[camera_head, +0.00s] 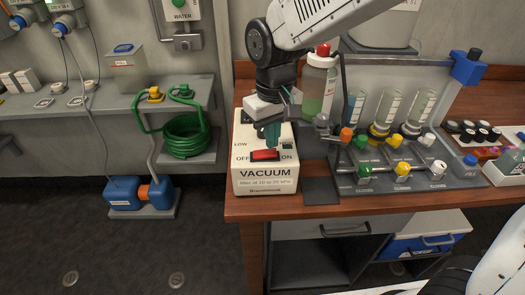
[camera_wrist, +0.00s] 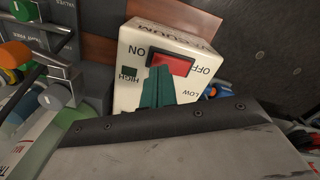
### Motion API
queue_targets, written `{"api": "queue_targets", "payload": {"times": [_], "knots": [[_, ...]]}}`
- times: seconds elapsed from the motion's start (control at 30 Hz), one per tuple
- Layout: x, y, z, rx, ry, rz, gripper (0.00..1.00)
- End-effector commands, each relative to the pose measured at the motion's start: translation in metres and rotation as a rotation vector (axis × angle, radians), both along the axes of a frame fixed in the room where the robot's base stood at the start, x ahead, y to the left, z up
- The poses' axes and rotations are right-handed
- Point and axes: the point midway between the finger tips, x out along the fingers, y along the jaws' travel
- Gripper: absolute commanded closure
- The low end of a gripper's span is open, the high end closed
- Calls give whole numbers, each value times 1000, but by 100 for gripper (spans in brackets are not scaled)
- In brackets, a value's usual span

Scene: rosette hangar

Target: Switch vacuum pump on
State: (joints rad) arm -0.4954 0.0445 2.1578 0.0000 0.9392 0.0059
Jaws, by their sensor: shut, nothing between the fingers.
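The vacuum pump (camera_head: 265,184) is a cream box marked VACUUM on the left front of the wooden bench. Its red rocker switch (camera_head: 265,155) lies between the words OFF and ON on the sloped top. The switch (camera_wrist: 172,65) also shows in the wrist view, with ON at its left and OFF at its right there. My gripper (camera_head: 271,136) has green fingers, shut and empty, pointing down at the switch's back edge. In the wrist view the fingertips (camera_wrist: 160,72) reach the switch edge on the ON side. I cannot tell whether they touch it.
A manifold with coloured valve knobs (camera_head: 389,171) and hanging bottles stands right of the pump. A red-capped bottle (camera_head: 318,85) is close behind my gripper. A green coiled hose (camera_head: 186,135) sits on the left shelf. The bench's front edge (camera_head: 330,207) is just ahead of the pump.

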Motion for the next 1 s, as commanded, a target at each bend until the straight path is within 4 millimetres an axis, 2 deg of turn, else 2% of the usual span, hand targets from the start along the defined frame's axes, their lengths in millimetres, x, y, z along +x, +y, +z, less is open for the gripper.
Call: {"api": "queue_targets", "payload": {"times": [1.0], "knots": [[0,0,-7,0,1,0,100]]}}
